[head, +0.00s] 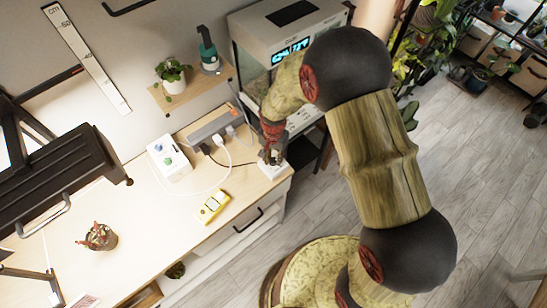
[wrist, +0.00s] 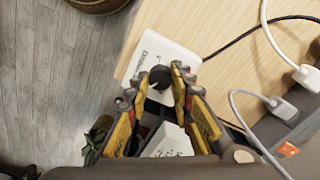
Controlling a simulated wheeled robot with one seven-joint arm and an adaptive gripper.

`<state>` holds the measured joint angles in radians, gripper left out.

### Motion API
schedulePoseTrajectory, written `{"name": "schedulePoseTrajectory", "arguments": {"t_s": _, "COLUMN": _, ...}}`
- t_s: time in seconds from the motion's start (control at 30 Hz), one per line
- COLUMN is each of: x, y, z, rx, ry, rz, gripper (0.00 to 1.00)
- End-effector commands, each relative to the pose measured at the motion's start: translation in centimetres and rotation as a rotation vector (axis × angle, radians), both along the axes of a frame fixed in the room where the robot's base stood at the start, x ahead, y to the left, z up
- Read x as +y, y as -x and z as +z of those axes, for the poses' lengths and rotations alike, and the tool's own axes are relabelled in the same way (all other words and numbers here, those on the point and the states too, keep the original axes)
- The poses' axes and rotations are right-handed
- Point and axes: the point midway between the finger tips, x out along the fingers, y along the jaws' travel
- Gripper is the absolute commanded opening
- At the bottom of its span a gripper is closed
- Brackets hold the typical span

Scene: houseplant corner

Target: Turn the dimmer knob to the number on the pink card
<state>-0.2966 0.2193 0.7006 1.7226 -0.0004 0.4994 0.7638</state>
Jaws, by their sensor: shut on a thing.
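The dimmer (head: 272,171) is a small white box at the desk's right corner. In the wrist view, its white plate (wrist: 154,51) has printed lettering and a round black knob (wrist: 158,77). My gripper (head: 270,155) is over the box, and in the wrist view its yellow-sided fingers (wrist: 160,81) sit on either side of the knob, shut on it. The fingers partly cover the plate, and I cannot read a setting. A card (head: 84,300) with a pinkish print is cut off at the head view's bottom edge; its number is not legible.
A grey power strip (head: 213,124) with white plugs and cables lies behind the dimmer. A white box (head: 168,161) and a yellow object (head: 212,207) are on the desk to the left. The desk's edge is close to the dimmer.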

Motion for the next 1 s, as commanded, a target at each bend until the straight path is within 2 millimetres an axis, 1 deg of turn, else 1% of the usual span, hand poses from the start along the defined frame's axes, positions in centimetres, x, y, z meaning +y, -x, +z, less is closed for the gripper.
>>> {"name": "schedulePoseTrajectory", "arguments": {"t_s": 0.33, "x": 0.05, "y": -0.03, "z": -0.01, "rx": 0.0, "ry": -0.001, "rz": -0.003, "gripper": 0.0}}
{"name": "schedulePoseTrajectory", "arguments": {"t_s": 0.37, "x": 0.05, "y": -0.03, "z": -0.01, "rx": 0.0, "ry": -0.001, "rz": -0.002, "gripper": 0.24}}
{"name": "schedulePoseTrajectory", "arguments": {"t_s": 0.4, "x": 0.05, "y": -0.03, "z": -0.01, "rx": 0.0, "ry": -0.001, "rz": -0.002, "gripper": 0.26}}
{"name": "schedulePoseTrajectory", "arguments": {"t_s": 0.7, "x": 0.02, "y": -0.02, "z": 0.01, "rx": 0.0, "ry": -0.001, "rz": -0.002, "gripper": 0.42}}
{"name": "schedulePoseTrajectory", "arguments": {"t_s": 1.0, "x": 0.02, "y": -0.04, "z": 0.19, "rx": -0.001, "ry": 0.0, "rz": -0.001, "gripper": 0.42}}
